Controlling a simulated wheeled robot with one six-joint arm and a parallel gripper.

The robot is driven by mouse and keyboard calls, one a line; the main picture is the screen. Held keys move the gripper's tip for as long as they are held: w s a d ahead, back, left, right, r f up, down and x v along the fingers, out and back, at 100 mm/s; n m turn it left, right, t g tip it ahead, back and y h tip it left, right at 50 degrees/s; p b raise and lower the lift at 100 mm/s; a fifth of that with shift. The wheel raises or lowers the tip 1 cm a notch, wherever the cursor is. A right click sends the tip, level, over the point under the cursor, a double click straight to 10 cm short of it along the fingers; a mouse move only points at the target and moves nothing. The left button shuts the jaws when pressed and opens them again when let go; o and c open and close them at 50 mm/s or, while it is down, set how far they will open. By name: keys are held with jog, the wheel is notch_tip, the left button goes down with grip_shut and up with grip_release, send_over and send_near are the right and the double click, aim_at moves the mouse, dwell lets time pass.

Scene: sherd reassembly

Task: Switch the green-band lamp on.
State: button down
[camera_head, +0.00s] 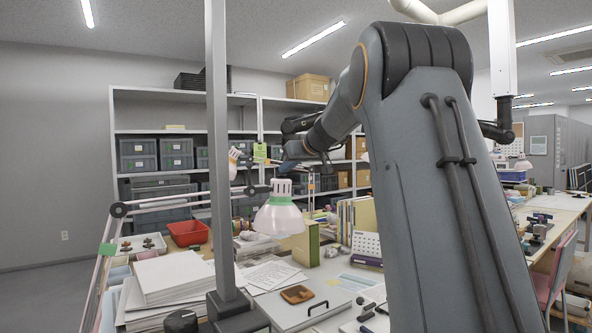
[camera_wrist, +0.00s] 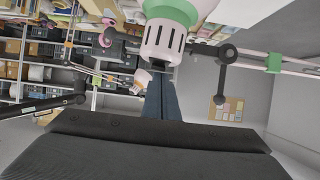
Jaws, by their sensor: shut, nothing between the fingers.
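My gripper (camera_head: 287,167) is just above the lamp's top. In the wrist view the lamp's slotted head (camera_wrist: 163,38) is close, and the shut, empty fingers (camera_wrist: 160,82) point at it. Their tips are by a small dark part at the head's end; I cannot tell whether they touch it.
A second lamp (camera_head: 234,163) with an orange band is behind to the left; it also shows in the wrist view (camera_wrist: 142,79). A grey post (camera_head: 218,150) stands left of the lamps. Papers (camera_head: 170,274), a red tray (camera_head: 187,233) and binders crowd the desk.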

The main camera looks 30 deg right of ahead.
jog(key=shift+f+b, duration=0.2)
jog(key=shift+b, duration=0.2)
jog(key=shift+r, duration=0.2)
jog(key=shift+r+p, duration=0.4)
jog(key=shift+r, duration=0.25)
jog(key=s+d+r, duration=0.1)
jog(key=s+r, duration=0.6)
jog(key=r, duration=0.2)
jog(key=shift+d+r, duration=0.15)
jog(key=shift+r, duration=0.1)
dwell(0.3)
